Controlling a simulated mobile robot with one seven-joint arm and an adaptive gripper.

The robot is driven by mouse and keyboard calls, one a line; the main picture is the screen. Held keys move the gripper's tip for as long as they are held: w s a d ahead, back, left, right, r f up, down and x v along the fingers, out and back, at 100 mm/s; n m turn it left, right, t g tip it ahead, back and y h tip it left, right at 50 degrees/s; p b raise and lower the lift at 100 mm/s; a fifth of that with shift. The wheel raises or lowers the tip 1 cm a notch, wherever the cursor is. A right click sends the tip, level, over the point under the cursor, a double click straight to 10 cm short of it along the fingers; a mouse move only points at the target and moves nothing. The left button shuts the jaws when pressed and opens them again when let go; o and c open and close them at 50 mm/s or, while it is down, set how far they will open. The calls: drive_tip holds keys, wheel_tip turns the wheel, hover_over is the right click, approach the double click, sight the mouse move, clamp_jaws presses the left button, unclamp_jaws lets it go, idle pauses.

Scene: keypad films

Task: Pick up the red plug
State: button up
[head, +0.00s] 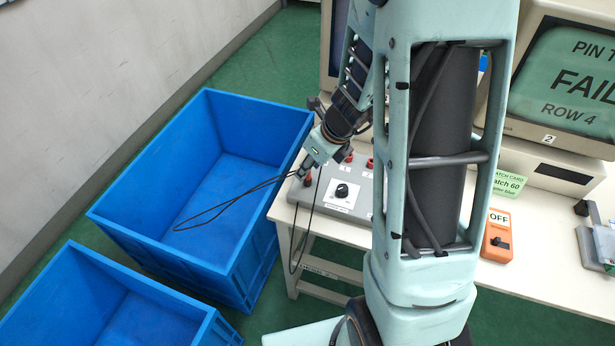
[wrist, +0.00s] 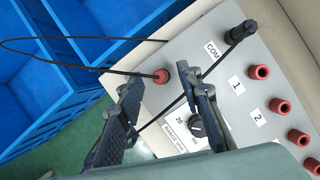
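The red plug (wrist: 160,76) shows in the wrist view near the edge of the grey panel, with a black cable running from it to the left. My gripper (wrist: 158,84) is open and empty, its dark fingers on either side of the plug in the picture. I cannot tell whether the fingertips are level with the plug or above it. In the head view my gripper (head: 304,170) points down at the left end of the grey box (head: 359,206), with the red plug (head: 307,181) at its tip. A black plug (wrist: 240,32) sits at the COM label.
Several red sockets (wrist: 260,72) line the panel, beside a black dial (head: 342,191). The cable loops over a blue crate (head: 104,222) and hangs past the white table's edge. An orange OFF switch box (head: 497,238) and monitors (head: 560,75) stand right.

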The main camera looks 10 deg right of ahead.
drive_tip(key=shift+b+x, duration=0.3)
drive_tip(key=shift+x, duration=0.9)
clamp_jaws()
drive_tip(key=shift+r, duration=0.2)
